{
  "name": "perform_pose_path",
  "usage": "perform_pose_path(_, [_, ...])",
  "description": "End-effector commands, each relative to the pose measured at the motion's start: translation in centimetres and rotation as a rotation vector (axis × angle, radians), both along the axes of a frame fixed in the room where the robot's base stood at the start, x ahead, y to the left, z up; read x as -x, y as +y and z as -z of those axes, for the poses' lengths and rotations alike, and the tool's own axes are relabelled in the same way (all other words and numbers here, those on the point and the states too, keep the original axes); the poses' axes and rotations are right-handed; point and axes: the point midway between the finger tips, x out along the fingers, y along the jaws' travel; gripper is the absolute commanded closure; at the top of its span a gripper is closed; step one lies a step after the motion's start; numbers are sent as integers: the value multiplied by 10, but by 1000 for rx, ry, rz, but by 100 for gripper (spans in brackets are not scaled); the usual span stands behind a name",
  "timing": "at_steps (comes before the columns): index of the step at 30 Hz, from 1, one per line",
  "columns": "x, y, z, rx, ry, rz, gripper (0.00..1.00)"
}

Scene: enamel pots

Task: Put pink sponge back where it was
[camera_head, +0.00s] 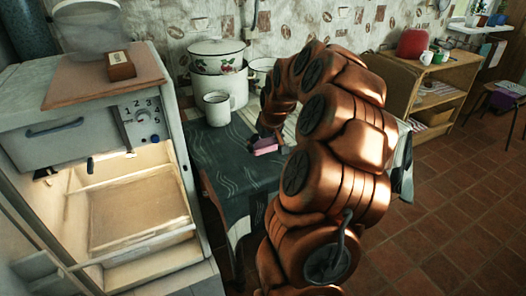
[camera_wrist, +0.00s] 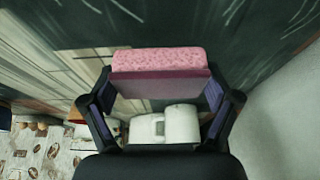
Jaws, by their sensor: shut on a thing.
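The pink sponge (camera_wrist: 158,60) is held between the two fingers of my gripper (camera_wrist: 160,92) in the wrist view. The sponge also shows as a small pink block (camera_head: 265,143) in the head view, above the dark patterned tabletop (camera_head: 225,160). My gripper is shut on it at the end of my copper-coloured arm, whose links hide part of the table. I cannot tell exactly how high the sponge is above the table.
A white mug (camera_head: 216,108) and enamel pots (camera_head: 217,87) stand at the table's back left. A wooden shelf (camera_head: 440,85) stands at back right.

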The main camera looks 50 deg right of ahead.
Motion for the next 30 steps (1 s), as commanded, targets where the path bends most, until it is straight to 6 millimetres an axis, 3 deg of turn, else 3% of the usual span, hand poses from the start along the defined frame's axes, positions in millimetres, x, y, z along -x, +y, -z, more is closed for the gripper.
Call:
perform_pose_path(7, [-6, -2, 7, -1, 3, -1, 50])
perform_pose_path(15, [-5, -2, 37, -2, 4, -1, 50])
perform_pose_path(26, [-6, -2, 40, 0, 1, -1, 50])
perform_pose_path(27, [-6, -2, 40, 0, 1, -1, 12])
perform_pose_path(30, [-6, -2, 39, 0, 1, -1, 1])
